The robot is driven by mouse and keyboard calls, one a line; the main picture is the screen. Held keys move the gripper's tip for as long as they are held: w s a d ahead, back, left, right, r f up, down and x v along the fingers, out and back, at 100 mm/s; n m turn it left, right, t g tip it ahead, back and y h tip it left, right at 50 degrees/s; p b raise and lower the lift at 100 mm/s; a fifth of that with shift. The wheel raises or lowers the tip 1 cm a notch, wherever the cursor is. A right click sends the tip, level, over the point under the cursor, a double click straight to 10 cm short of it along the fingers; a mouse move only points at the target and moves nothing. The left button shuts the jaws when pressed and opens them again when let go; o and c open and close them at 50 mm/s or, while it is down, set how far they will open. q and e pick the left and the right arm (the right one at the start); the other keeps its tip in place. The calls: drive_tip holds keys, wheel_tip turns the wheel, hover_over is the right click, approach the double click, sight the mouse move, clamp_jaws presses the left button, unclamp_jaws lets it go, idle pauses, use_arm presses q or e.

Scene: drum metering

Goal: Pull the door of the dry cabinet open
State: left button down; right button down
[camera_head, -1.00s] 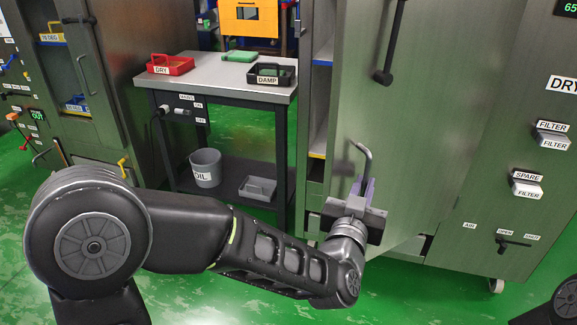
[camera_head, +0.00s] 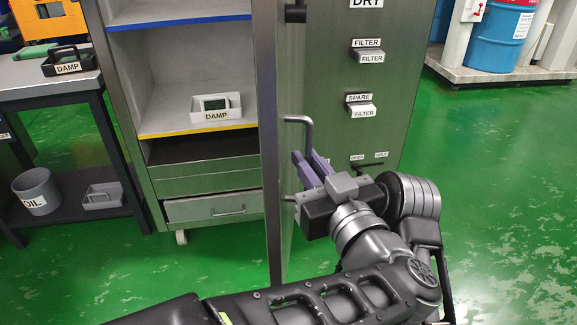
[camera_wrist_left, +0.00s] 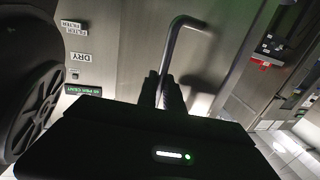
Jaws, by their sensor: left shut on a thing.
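The fingers hide part of the handle. The open cabinet (camera_head: 175,60) shows shelves and drawers inside. My right gripper is not in view.
A grey DAMP tray (camera_head: 222,116) stands on a cabinet shelf. A table (camera_head: 40,78) with a bin (camera_head: 36,185) below is at left. Blue drums (camera_head: 497,35) stand at back right; green floor between is clear.

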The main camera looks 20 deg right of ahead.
use_arm(q)
drive_tip(key=shift+w+r, duration=0.15)
drive_tip(key=shift+r, duration=0.05)
drive_tip(key=c, duration=1.8)
unclamp_jaws()
drive_tip(key=shift+f, duration=0.1)
drive_tip(key=shift+o, duration=0.2)
